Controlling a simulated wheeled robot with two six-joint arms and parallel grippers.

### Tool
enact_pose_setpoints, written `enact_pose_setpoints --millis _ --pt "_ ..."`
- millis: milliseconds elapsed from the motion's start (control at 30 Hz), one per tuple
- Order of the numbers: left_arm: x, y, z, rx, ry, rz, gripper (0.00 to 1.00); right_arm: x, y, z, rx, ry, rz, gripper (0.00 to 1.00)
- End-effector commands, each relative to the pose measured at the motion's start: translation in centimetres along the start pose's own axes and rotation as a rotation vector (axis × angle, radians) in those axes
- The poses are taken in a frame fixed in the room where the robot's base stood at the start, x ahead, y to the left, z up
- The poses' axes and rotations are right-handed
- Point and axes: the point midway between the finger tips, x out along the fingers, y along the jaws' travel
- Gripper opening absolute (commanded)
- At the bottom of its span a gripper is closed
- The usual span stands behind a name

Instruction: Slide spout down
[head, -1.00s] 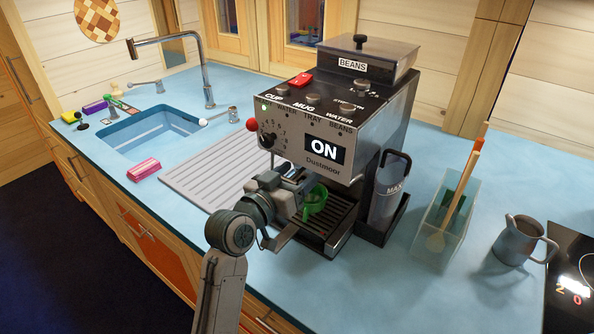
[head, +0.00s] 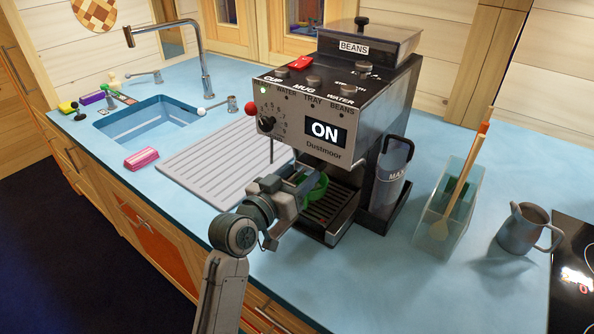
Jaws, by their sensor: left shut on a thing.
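The coffee machine (head: 291,150) stands on the blue counter, with an ON display on its front. My left gripper (head: 297,184) is at the machine's front, below the display. It is shut on what seems to be the spout, which my gripper mostly hides. A green mug (head: 320,187) is right beside the fingertips, over the drip tray (head: 336,208). My gripper covers its left part, so I cannot tell whether they touch. My right gripper is out of view.
A clear tank (head: 390,180) stands right of the machine. Further right are a clear utensil box (head: 467,205) with wooden tools, a metal jug (head: 523,228) and a dark hob (head: 572,270). A ridged drainboard (head: 205,170) and the sink (head: 140,122) lie left.

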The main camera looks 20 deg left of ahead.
Motion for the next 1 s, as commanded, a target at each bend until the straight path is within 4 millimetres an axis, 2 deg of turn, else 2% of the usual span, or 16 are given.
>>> enact_pose_setpoints --millis 33,267,300,333,600,733,867,1000 --pt "0.0 -0.1 0.7 -0.006 -0.006 0.001 0.14 0.3 0.0 -0.3 0.0 0.004 0.0 0.52" --pt "0.0 -0.1 0.7 -0.007 -0.011 0.001 0.14 0.1 -0.1 -0.1 0.0 -0.001 -0.001 0.52" --pt "0.0 -0.1 0.7 -0.007 -0.012 0.001 0.59 0.1 -0.1 0.0 0.0 -0.003 -0.001 0.52" --pt "0.0 -0.1 0.7 -0.007 -0.012 0.001 0.65 0.1 -0.1 0.1 0.0 -0.004 -0.001 0.52" --pt "0.0 -0.1 0.5 -0.004 -0.007 0.0 0.66 0.1 -0.8 0.3 0.003 -0.007 -0.008 0.52" --pt "-0.8 -0.1 0.6 -0.001 -0.006 0.0 0.66 0.3 -0.9 0.3 0.004 -0.007 -0.009 0.52" --pt "-3.0 -0.1 0.7 0.0 -0.007 0.0 0.66 0.9 -0.9 0.4 0.003 -0.008 -0.008 0.52" --pt "-6.0 -0.1 0.8 0.002 -0.01 0.0 0.66 1.5 -0.8 0.4 0.003 -0.011 -0.007 0.52"
